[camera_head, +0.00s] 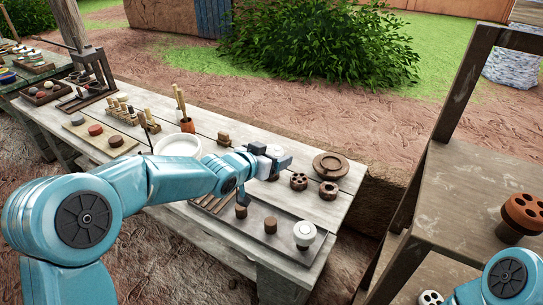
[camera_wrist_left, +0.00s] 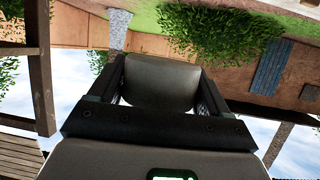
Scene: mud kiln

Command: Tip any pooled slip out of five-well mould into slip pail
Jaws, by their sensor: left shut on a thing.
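My left gripper (camera_head: 268,161) is over the bench, right of the white bowl-like vessel (camera_head: 178,146), which may be the slip pail. The gripper is shut on a grey rounded thing (camera_wrist_left: 161,82), seen between both fingers in the left wrist view. Its wells, if any, are hidden, so I cannot tell whether it is the five-well mould. A dark mould with several holes (camera_head: 299,181) stands on the bench right of the gripper, beside another brown piece (camera_head: 329,190). A reddish holed mould (camera_head: 523,212) stands on the right shelf. My right gripper is out of view.
A dark tray (camera_head: 268,226) on the bench front holds brown pieces and a white-topped pot (camera_head: 304,233). A round brown dish (camera_head: 330,165) lies at the bench's right end. A terracotta tool cup (camera_head: 187,125) stands behind the vessel. The wooden shelf frame (camera_head: 455,90) rises at right.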

